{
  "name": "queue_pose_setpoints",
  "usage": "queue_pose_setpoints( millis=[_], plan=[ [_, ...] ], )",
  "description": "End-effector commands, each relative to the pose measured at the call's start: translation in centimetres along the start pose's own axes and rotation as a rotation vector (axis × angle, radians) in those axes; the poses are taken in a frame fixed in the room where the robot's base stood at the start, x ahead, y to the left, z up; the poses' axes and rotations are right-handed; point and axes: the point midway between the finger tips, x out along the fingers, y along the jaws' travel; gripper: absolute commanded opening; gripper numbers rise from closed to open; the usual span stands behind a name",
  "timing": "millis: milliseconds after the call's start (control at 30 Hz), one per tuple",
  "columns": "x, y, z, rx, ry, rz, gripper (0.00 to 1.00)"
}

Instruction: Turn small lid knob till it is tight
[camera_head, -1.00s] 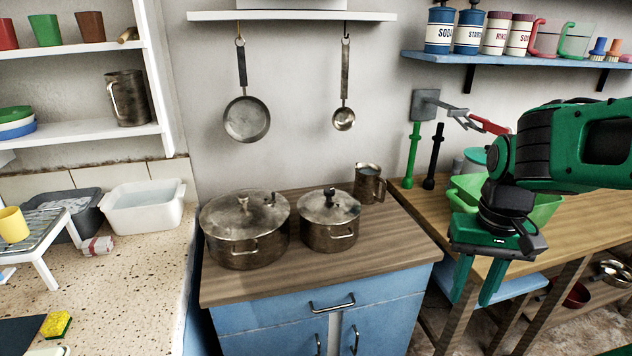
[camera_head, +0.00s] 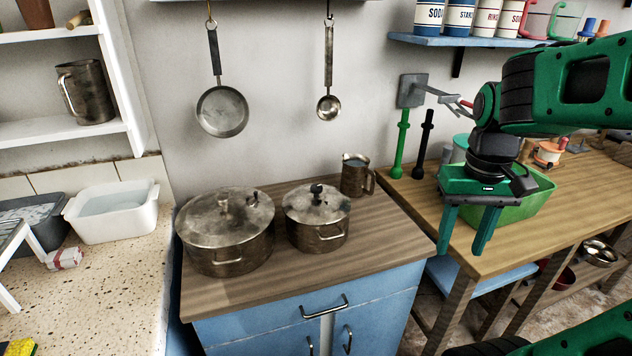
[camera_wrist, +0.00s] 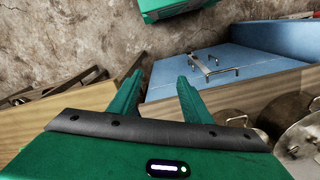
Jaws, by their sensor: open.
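The smaller lidded pot (camera_head: 319,234) stands on the wooden top of the blue cabinet. Its lid carries a small dark knob (camera_head: 316,189) at the centre. The larger lidded pot (camera_head: 228,247) stands to its left, with a lid knob (camera_head: 224,205) of its own. My gripper (camera_head: 461,247) points down to the right of the pots, over the gap by the green tub, well away from both lids. It is open and empty. In the wrist view my gripper (camera_wrist: 158,85) shows two spread fingers, with pot edges at lower right.
A metal jug (camera_head: 354,176) stands behind the small pot. The green tub (camera_head: 510,205) sits on the wooden bench at right. A pan (camera_head: 222,111) and a ladle (camera_head: 328,107) hang on the wall above. The cabinet top's front strip is clear.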

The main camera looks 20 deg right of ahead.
Motion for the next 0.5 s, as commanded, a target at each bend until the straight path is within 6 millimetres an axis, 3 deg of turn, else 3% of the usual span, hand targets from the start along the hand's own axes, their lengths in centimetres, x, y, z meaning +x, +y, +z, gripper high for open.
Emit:
queue_pose_setpoints(
  millis=[33,200,400,500],
  plan=[
    [-1.2,-1.3,-2.5,-0.064,0.0,0.009,0.44],
    [-4.8,-7.4,-10.3,-0.304,0.006,0.026,0.44],
    [-7.3,-16.7,-17.7,-0.59,0.006,0.023,0.44],
    [-7.9,-21.3,-20.2,-0.715,0.007,0.013,0.44]
  ],
)
